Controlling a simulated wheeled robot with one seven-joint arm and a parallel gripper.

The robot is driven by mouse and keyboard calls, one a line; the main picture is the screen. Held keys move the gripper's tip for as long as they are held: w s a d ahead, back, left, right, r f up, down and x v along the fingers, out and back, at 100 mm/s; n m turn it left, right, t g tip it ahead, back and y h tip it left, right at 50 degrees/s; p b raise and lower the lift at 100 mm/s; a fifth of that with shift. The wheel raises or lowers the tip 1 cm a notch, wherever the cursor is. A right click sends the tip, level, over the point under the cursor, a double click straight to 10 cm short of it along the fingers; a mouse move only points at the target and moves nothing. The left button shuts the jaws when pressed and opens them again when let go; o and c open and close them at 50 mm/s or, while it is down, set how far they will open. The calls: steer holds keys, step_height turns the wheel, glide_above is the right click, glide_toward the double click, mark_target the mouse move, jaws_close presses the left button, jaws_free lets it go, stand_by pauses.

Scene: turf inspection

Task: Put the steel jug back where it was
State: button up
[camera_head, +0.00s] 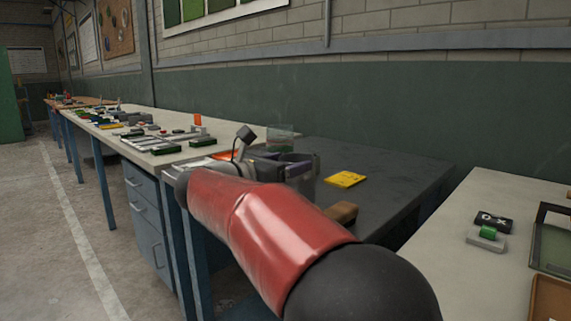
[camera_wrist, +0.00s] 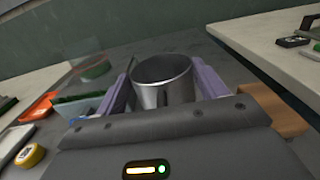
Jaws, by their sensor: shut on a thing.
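The steel jug (camera_wrist: 163,82) is a shiny, open-topped metal cylinder in the wrist view, its rim facing up. My gripper (camera_wrist: 165,92) has its two purple-grey fingers on either side of the jug and is shut on it. The jug is over the dark bench top (camera_wrist: 215,68), and I cannot tell whether its base touches the surface. In the head view my red arm reaches over the dark bench (camera_head: 400,185) and hides most of the gripper and the jug.
A yellow card (camera_head: 345,179) and a brown wooden block (camera_head: 342,213) lie on the dark bench. A clear container (camera_head: 281,139) and an orange tray (camera_wrist: 40,107) are to the left. A pale bench (camera_head: 460,262) stands at right. Bare dark surface shows beyond the card.

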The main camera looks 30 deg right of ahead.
steer(key=shift+f, duration=0.1)
steer(key=o, duration=1.8)
steer(key=shift+r, duration=0.25)
steer(key=b+v, duration=0.2)
steer(key=v, duration=1)
steer(key=shift+f, duration=0.1)
